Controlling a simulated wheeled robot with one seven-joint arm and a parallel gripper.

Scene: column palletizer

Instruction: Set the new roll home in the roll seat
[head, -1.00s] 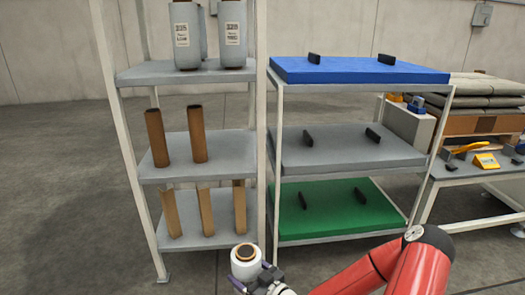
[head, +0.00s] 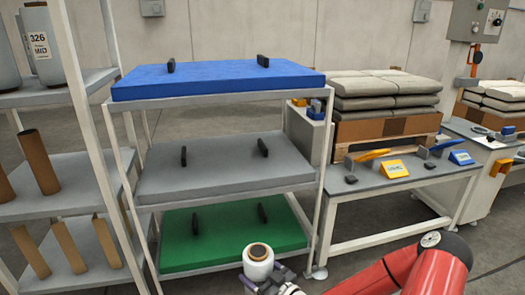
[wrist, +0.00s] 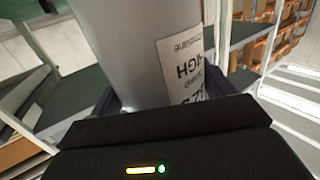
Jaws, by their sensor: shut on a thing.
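A white roll with a brown core (head: 258,262) stands upright in my gripper (head: 266,284) at the bottom middle of the head view. My gripper is shut on the roll. In the wrist view the roll (wrist: 135,55) is a large grey-white cylinder with a printed label, running up from between the fingers. Dark finger parts show on both sides of it. I cannot make out a roll seat in these frames.
A rack with blue (head: 215,84), grey (head: 212,167) and green (head: 233,238) shelves stands ahead. At left is a shelf with brown tubes (head: 38,162) and wrapped rolls (head: 42,45). At right are a workbench (head: 400,175) and stacked sacks (head: 385,88).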

